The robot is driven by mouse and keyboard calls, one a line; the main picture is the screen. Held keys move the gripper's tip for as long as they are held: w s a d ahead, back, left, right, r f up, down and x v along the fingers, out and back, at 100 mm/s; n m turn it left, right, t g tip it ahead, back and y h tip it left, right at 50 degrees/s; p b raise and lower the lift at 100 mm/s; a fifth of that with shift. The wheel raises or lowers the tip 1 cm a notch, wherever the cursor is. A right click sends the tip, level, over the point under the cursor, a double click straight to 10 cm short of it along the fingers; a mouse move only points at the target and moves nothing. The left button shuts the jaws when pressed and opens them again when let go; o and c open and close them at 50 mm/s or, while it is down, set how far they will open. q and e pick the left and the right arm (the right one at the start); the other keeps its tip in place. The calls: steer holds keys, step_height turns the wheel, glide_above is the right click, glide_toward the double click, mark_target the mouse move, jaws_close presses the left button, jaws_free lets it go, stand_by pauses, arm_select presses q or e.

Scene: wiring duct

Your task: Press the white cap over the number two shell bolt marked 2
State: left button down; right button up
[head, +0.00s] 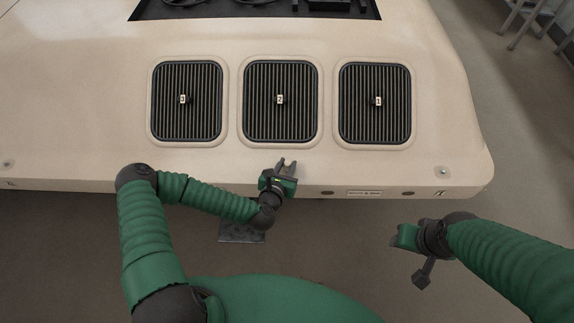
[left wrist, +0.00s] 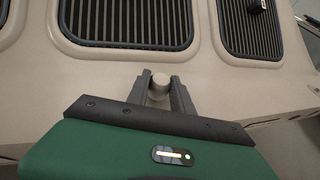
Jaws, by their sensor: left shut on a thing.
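My left gripper (head: 286,163) is at the front edge of the beige shell, below the middle vent. In the left wrist view (left wrist: 162,84) its two dark fingers are shut on a small whitish round cap (left wrist: 160,83). Three small white tags with dark marks sit on the vents: a left tag (head: 183,99), a middle tag (head: 280,99) that seems to read 2, and a right tag (head: 378,101). The cap is apart from all of them. The bolts at the tags are too small to make out. My right gripper (head: 400,237) is off the shell at lower right; its fingers are unclear.
The shell (head: 100,110) has three dark slatted vents, left (head: 170,125), middle (head: 265,125) and right (head: 360,125), in raised frames. A dark open bay (head: 200,12) lies behind them. Small round screws (head: 443,171) sit near the front corners. The shell surface between is clear.

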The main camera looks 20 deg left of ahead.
arm_select(q)
steer(key=shift+f+b, duration=0.8)
steer(key=shift+f, duration=0.15)
steer(key=c, duration=1)
jaws_free()
steer(key=shift+c, duration=0.2)
steer(key=p+v, duration=0.4)
steer(key=v, duration=1.2)
steer(key=shift+s+r, duration=0.15)
steer(key=shift+s, duration=0.2)
